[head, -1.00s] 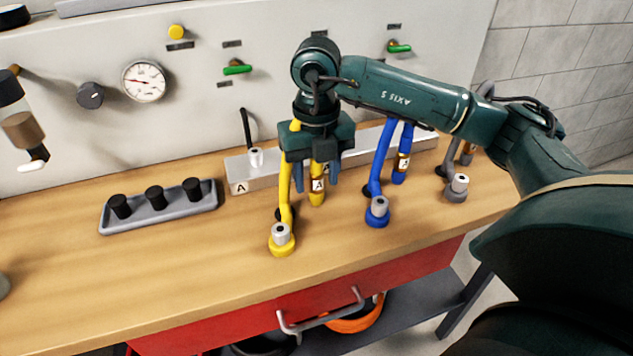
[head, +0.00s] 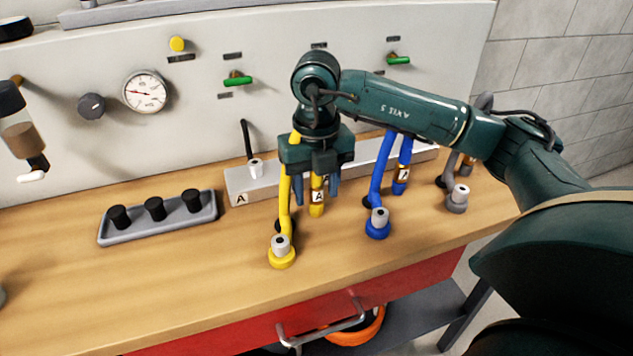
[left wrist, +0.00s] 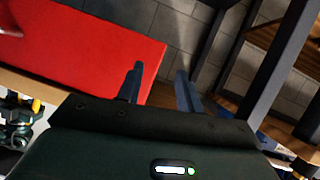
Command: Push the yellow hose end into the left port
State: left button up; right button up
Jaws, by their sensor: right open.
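The yellow hose (head: 285,190) rises from the bench and passes up behind my right gripper. Its yellow end (head: 317,210), with a tag marked A, points down between the fingers of my right gripper (head: 316,190). That gripper is open, one finger on each side of the hose end; contact cannot be told. My left gripper (left wrist: 158,85) shows only in the left wrist view, open and empty.
A blue-ringed port (head: 377,227) with blue hose (head: 381,170) and a grey port (head: 457,200) stand to the right. A metal block (head: 240,184) lies behind the hoses. A tray (head: 135,232) with black knobs is at left. The front-left bench is clear.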

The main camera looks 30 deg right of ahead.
dwell(0.3)
pick_arm(q)
jog(key=shift+s+f, duration=0.1)
pick_arm(e)
grip_shut()
jog(key=shift+r, duration=0.15)
